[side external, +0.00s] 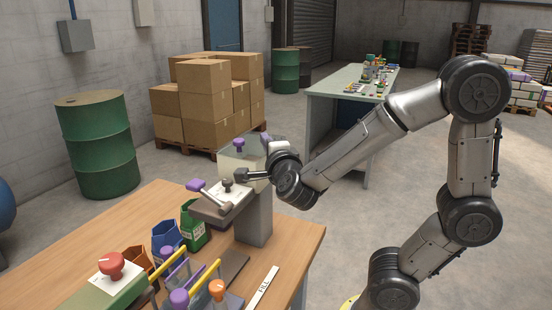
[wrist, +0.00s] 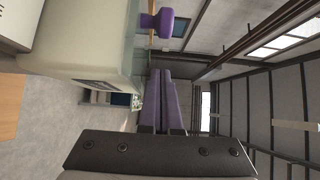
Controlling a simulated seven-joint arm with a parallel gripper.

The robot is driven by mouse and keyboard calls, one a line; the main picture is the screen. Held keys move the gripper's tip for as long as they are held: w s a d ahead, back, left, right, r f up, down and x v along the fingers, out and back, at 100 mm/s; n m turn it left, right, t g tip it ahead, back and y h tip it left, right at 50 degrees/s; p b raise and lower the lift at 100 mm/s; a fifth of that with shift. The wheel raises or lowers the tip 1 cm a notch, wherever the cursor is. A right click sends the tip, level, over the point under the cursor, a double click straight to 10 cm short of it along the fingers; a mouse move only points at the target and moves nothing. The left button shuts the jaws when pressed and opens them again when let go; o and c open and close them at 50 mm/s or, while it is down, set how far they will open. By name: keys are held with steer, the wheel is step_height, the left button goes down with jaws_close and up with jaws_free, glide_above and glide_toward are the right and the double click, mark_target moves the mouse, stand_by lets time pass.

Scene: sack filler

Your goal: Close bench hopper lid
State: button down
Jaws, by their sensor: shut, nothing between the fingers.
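The pale bench hopper (side external: 229,163) stands at the far end of the wooden bench, partly hidden behind my wrist in the side view. A purple knob (side external: 238,143) shows at its upper part. In the wrist view the cream hopper body (wrist: 80,45) fills the upper left, with the purple knob (wrist: 157,22) near the top. The lid's exact angle is unclear. My gripper (wrist: 164,78) is shut and empty, its purple fingers together beside the hopper and apart from the knob in the picture. In the side view my fingers are hard to make out.
A grey post with a sloping plate and purple-ended lever (side external: 195,185) stands in front of the hopper. Stacked boxes (side external: 205,90) stand behind.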

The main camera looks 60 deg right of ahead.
steer(key=shift+v, duration=4.75)
steer(key=s+d+r+m+g+h, duration=0.1)
steer(key=d+r+m, duration=0.1)
steer(key=d+r, duration=0.15)
steer(key=w+r+n+t+y, duration=0.3)
steer(key=w+r+n+t, duration=0.1)
steer(key=w+a+n+t+y, duration=0.1)
steer(key=a+n+t+y, duration=0.1)
steer(key=a+n+y, duration=1.05)
steer(key=s+d+f+n+g, duration=0.1)
steer(key=s+f+n+g, duration=1)
steer(key=f, duration=0.5)
steer(key=s+n, duration=0.2)
steer(key=s, duration=0.1)
steer(key=shift+d+h, duration=0.35)
steer(key=shift+d, duration=0.05)
